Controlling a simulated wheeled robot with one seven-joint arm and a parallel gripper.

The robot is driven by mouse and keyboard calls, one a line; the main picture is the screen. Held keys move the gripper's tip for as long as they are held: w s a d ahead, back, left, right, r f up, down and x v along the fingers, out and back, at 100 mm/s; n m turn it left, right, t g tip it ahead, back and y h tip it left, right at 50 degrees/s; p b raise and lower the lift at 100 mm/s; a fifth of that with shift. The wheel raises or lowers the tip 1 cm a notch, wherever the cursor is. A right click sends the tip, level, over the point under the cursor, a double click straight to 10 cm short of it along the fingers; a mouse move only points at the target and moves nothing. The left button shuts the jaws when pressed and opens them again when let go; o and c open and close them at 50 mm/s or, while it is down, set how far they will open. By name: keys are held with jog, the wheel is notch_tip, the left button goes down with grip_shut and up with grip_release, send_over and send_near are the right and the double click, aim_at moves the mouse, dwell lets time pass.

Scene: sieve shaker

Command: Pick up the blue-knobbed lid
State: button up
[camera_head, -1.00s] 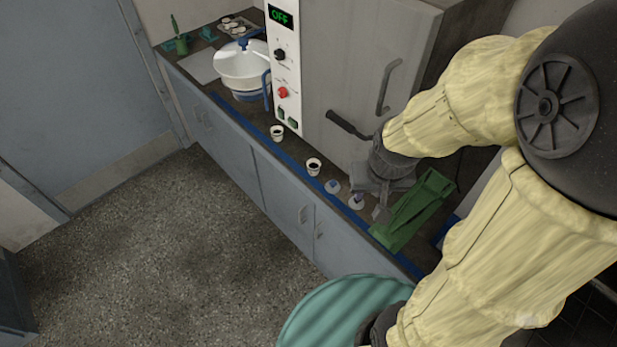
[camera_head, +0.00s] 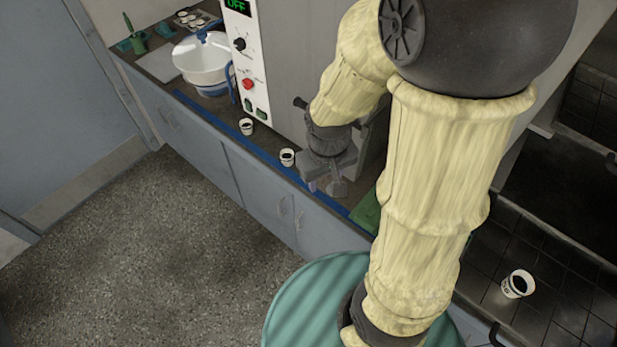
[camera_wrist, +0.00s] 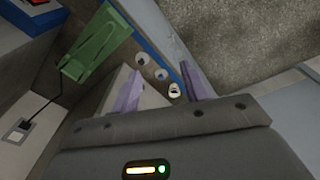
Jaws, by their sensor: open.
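The lower piece lies nearly midway between the two purplish fingers, beyond the tips; no contact is visible.
A cup of dark contents (camera_head: 287,157) stands just left of my gripper, another (camera_head: 247,126) farther left. The grey machine (camera_head: 285,60) rises behind.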

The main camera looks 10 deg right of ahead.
notch_tip(320, 180, down, 12)
jog(key=w+a+n+g+h+b, duration=0.1)
jog(key=a+n+g+h+b, duration=0.1)
jog(key=n+g+h+b, duration=0.3)
jog(key=n+t+h+b, duration=0.85)
jog(key=n+t, duration=0.55)
jog(key=n, duration=0.4)
send_near(299, 188)
notch_tip(299, 188, up, 3)
jog(key=s+a, duration=0.1)
jog(key=a, duration=0.1)
jog(key=shift+s+f, duration=0.1)
jog(key=shift+f, duration=0.05)
jog(key=p+x, duration=0.2)
jog(key=x, duration=1)
jog(key=shift+d, duration=0.15)
jog(key=shift+r, duration=0.2)
